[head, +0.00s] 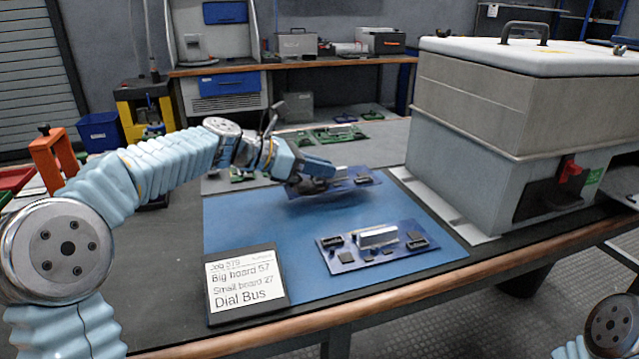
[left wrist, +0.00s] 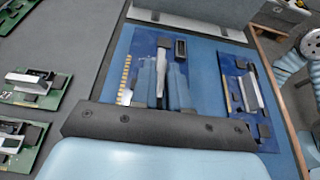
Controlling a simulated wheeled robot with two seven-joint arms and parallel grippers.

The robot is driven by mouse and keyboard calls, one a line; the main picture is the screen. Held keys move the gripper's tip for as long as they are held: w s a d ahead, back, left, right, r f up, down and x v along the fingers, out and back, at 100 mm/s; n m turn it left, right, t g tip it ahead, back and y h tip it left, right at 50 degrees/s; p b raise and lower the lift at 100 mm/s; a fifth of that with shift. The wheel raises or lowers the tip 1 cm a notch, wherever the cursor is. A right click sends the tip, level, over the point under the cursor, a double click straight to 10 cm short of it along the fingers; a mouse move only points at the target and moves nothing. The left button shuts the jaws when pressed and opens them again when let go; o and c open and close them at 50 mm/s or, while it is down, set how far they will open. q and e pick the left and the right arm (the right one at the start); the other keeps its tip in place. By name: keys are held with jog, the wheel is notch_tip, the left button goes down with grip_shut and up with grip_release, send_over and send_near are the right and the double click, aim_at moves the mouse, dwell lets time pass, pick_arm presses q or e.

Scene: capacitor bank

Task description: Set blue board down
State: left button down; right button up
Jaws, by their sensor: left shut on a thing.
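My left gripper (head: 318,180) is shut on a blue board (head: 362,177) with dark and silver parts. The gripper hides the board's left part. A soft shadow on the blue mat (head: 240,240) below suggests that the board is held a little above the mat's far part. In the left wrist view the held board (left wrist: 203,30) spreads out beyond the fingers, with a gold edge strip. A second blue board (head: 345,255) lies flat on the near right part of the mat; it also shows in the left wrist view (left wrist: 240,68). My right gripper is out of view.
A sign (head: 245,285) stands at the mat's front left corner. A large grey box with a white lid (head: 500,110) stands close on the right. Green boards (head: 325,135) lie behind the mat. The mat's left and middle are clear.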

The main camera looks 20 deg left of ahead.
aim_at(314, 179)
pick_arm(q)
jog(key=f, duration=0.2)
jog(key=f+b, duration=0.1)
jog(key=shift+w+a+f, duration=0.15)
jog(key=shift+w+f, duration=0.05)
jog(key=shift+f, duration=0.15)
jog(key=shift+r, duration=0.1)
jog(key=c, duration=1.1)
grip_release()
jog(key=shift+r, duration=0.1)
jog(key=p+v, duration=0.1)
jog(key=v, duration=1.1)
